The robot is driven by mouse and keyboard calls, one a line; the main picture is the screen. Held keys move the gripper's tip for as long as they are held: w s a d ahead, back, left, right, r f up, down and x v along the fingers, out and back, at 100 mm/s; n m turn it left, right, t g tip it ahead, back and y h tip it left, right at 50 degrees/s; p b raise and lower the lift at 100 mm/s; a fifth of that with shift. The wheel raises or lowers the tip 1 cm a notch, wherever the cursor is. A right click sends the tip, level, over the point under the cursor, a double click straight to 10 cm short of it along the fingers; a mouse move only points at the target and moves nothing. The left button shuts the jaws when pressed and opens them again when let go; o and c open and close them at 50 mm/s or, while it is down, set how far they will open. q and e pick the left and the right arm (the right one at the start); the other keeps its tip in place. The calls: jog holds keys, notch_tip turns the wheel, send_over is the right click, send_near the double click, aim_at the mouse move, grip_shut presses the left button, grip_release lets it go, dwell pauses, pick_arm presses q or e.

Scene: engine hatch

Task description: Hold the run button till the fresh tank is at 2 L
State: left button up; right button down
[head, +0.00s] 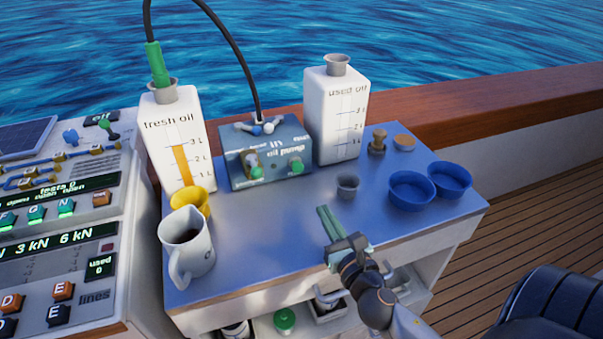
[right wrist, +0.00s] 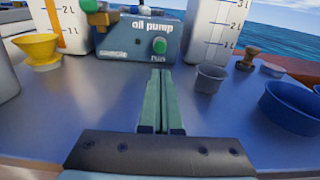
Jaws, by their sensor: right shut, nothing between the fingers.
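The fresh oil tank (head: 178,140) stands at the back left of the blue counter. Its orange level strip (head: 182,165) reaches up close to the 3 L mark. The blue oil pump box (head: 268,150) stands to its right, with a green button (head: 296,167) on its front right; it also shows in the right wrist view (right wrist: 160,46). A second green knob (head: 256,172) sits left of it beside brass parts. My left gripper is out of view.
The used oil tank (head: 337,115) stands right of the pump. A black hose (head: 240,55) arches from the fresh tank to the pump. A grey cup (head: 347,186), blue bowls (head: 411,190), yellow funnel (head: 190,203) and white jug (head: 187,245) stand around.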

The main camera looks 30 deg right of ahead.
aim_at(300, 166)
jog(key=x, duration=1.4)
jog(key=shift+p+x, duration=0.3)
jog(key=shift+x, duration=0.6)
jog(key=shift+r, duration=0.15)
jog(key=shift+w+d+r, duration=0.15)
jog(key=shift+r, duration=0.05)
dwell(5.4)
